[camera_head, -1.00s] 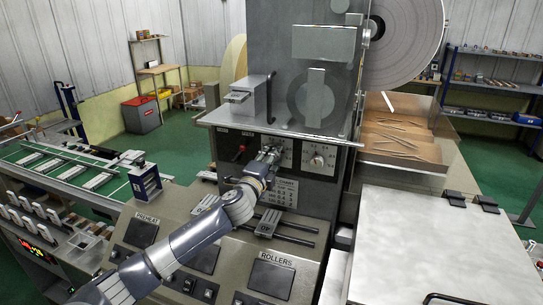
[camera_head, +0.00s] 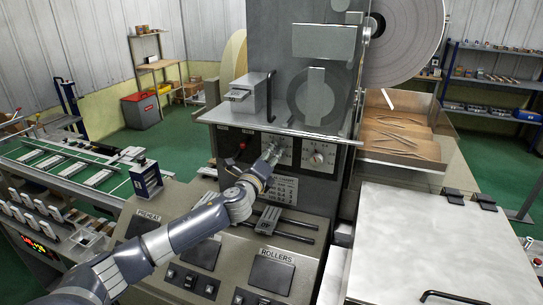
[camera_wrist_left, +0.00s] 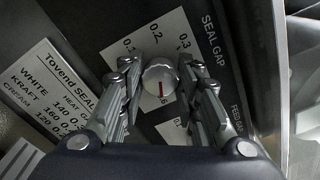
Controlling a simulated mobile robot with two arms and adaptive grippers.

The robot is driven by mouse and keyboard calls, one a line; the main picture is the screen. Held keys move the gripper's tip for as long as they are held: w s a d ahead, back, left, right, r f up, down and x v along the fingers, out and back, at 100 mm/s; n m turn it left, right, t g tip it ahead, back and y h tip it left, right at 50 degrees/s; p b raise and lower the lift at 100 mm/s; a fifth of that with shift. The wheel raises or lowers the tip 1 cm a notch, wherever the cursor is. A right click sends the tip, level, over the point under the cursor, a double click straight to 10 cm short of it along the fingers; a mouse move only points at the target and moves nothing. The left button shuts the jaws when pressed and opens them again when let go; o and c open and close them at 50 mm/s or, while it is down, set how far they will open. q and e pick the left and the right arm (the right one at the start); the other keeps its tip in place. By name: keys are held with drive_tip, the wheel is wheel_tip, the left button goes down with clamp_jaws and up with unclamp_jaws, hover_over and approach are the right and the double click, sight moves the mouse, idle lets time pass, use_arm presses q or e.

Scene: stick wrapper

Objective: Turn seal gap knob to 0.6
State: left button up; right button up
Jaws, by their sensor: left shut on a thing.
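The seal gap knob (camera_wrist_left: 160,78) is a round silver knob with a red pointer line, on a white dial plate (camera_wrist_left: 150,41) marked 0.1, 0.2 and 0.3 along its top. The red line points down the picture, close to a figure ending in 6 that is partly hidden. My left gripper (camera_wrist_left: 163,80) is shut on the knob, one finger on each side; the fingers hide parts of the dial. In the head view my left gripper (camera_head: 270,156) reaches the dark front panel and mostly hides this knob. My right gripper is not in view.
A second knob (camera_head: 317,160) on a white dial sits just right of my gripper. A settings card (camera_head: 284,190) is below. A metal shelf (camera_head: 290,128) overhangs the panel, and the sloped console (camera_head: 272,277) lies beneath my arm.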

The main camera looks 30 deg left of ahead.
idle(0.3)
use_arm(q)
drive_tip(key=o, duration=1.1)
drive_tip(key=shift+c, duration=0.2)
drive_tip(key=shift+s+f, duration=0.1)
drive_tip(key=v, duration=1.1)
drive_tip(key=shift+s, duration=0.4)
drive_tip(key=shift+d, duration=0.15)
